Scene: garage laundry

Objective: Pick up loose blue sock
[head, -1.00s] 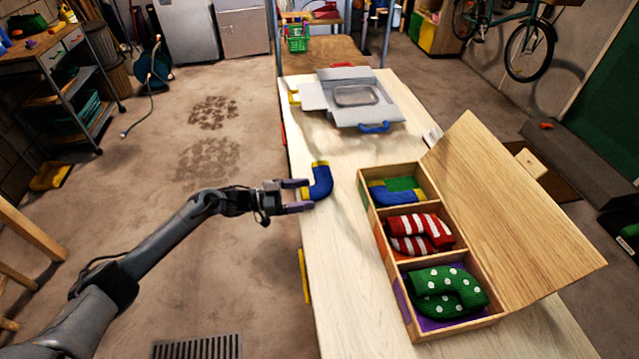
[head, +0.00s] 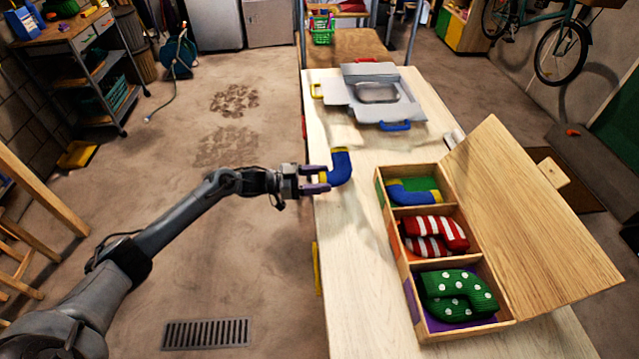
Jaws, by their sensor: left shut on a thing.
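The loose blue sock (head: 341,168) has yellow ends and is near the left edge of the pale wooden table (head: 365,250). My left gripper (head: 322,180) reaches in from the left and is shut on the sock near its lower yellow end. I cannot tell whether the sock is touching the table. Another blue sock with a yellow end (head: 411,193) lies in the green-lined back compartment of the wooden box (head: 402,254). My right gripper is not in view.
The box also holds red-and-white striped socks (head: 440,230) in the middle and green dotted socks (head: 458,297) in front. Its open lid (head: 525,225) leans out to the right. A grey flat case (head: 375,95) with coloured handles lies at the table's back.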

